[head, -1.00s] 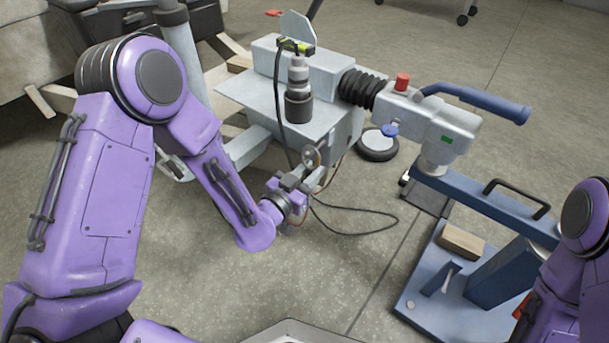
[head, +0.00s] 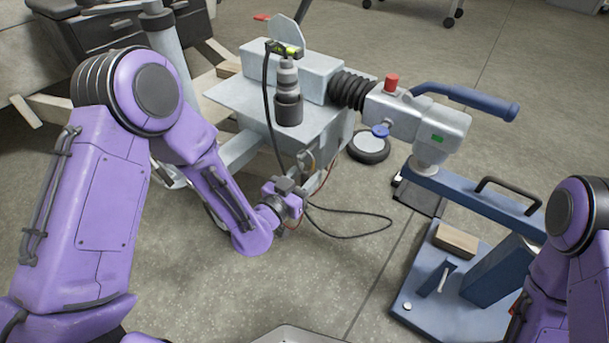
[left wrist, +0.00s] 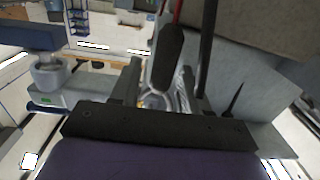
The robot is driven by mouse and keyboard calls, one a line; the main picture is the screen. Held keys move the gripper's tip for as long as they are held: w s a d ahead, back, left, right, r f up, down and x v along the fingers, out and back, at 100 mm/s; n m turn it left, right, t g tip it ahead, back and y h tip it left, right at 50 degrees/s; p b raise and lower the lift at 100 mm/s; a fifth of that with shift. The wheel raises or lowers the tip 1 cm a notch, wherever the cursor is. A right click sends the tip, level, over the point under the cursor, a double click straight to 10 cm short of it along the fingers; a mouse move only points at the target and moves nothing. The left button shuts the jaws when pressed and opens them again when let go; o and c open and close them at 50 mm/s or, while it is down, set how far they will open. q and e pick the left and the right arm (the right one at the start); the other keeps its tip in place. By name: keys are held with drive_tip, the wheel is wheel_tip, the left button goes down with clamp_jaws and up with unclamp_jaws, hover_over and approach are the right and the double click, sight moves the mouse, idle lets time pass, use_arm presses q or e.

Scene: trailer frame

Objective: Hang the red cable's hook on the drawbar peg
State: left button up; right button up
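My left gripper (head: 304,172) is low in front of the trailer's drawbar, below the grey plate. In the left wrist view, its two fingers (left wrist: 158,88) stand apart. Between them is a hook with a dark sleeve (left wrist: 170,55) and a pale metal loop (left wrist: 154,101); a red cable (left wrist: 177,12) runs up from the sleeve. I see no clear finger contact on the hook. A thin red cable (head: 325,180) also shows beside the gripper in the head view. I cannot make out the drawbar peg. My right arm is at the right edge; its gripper is out of view.
The coupling head (head: 410,112) with a blue handle (head: 465,98) rests over a blue stand (head: 470,205). A black cable loop (head: 360,230) hangs near the floor. A grey plate (head: 250,100) overhangs behind my left gripper. Open floor lies in front.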

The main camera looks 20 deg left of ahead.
use_arm(q)
drive_tip(key=shift+o, duration=0.4)
drive_tip(key=p+v, duration=0.1)
drive_tip(key=v, duration=0.4)
drive_tip(key=shift+s+r, duration=0.1)
drive_tip(key=v, duration=0.5)
drive_tip(key=shift+s+a, duration=0.1)
drive_tip(key=shift+s, duration=0.05)
use_arm(e)
drive_tip(key=shift+s+a+r+g+y, duration=0.2)
drive_tip(key=shift+s+a+r+g, duration=0.1)
drive_tip(key=shift+s+a+r, duration=0.25)
drive_tip(key=shift+s+a+r+g+y, duration=0.2)
drive_tip(key=shift+s+a+r+g, duration=0.1)
drive_tip(key=shift+s+r, duration=0.25)
use_arm(q)
drive_tip(key=shift+p, duration=0.3)
use_arm(e)
drive_tip(key=shift+w+r, duration=0.1)
drive_tip(key=shift+r, duration=0.05)
